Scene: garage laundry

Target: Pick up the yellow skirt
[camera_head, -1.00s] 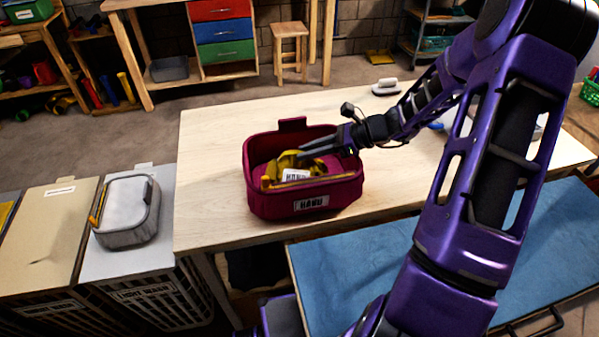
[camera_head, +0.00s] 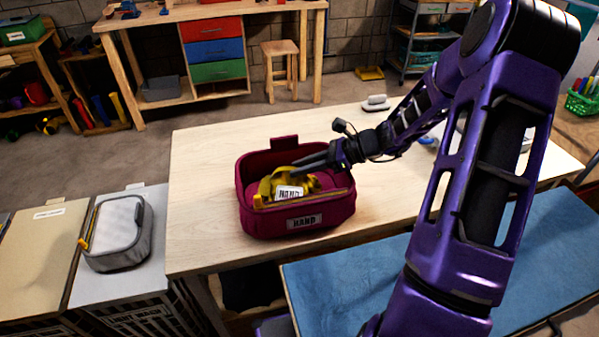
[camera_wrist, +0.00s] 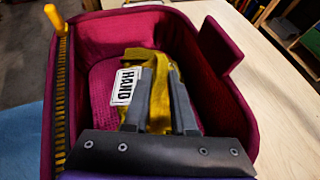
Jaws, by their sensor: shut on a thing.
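The yellow skirt (camera_head: 268,188) is bunched inside a magenta basket (camera_head: 298,222) on the wooden table. It carries a white "HAND" label (camera_head: 289,193). My gripper (camera_head: 297,164) reaches into the basket from the right, with its fingertips at the top of the skirt. In the wrist view, my gripper (camera_wrist: 157,78) has yellow cloth (camera_wrist: 152,60) between its two grey fingers. It is shut on the skirt, which is still inside the basket walls. The lower part of the skirt is hidden by the basket's front wall.
A magenta item (camera_wrist: 104,85) lies under the skirt. A yellow strip (camera_wrist: 61,90) runs along one basket rim. A grey basket (camera_head: 117,235) stands on a hamper at the left. An iron-like object (camera_head: 376,103) is at the table's back. The table left of the basket is clear.

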